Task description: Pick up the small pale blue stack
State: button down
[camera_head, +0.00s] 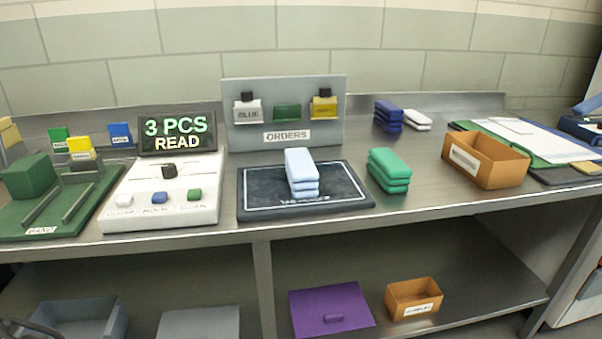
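The small pale blue stack (301,172) stands on the dark pad (258,195), which has a white outline, at the middle of the steel bench. It looks like a few flat, rounded pieces piled on each other. Lettering on the front of the pad is too small to read surely. My gripper cannot be made out in the head view.
A green stack (389,170) stands just right of the pad. An orange bin (487,160) is further right. Dark blue (388,116) and white (417,121) stacks stand behind. A white control box (160,191) with a "3 PCS READ" display (178,136) is left. An orders board (284,112) stands behind the pad.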

aim_at(302, 174)
jog(key=i+l, duration=0.15)
jog(key=l, duration=0.2)
jog(key=i+l, duration=0.1)
jog(key=l, duration=0.25)
jog(key=i+l, duration=0.15)
jog(key=l, duration=0.15)
jog(key=i+l+z, duration=0.1)
jog(key=l, duration=0.25)
jog(key=i+l, duration=0.2)
jog(key=l, duration=0.15)
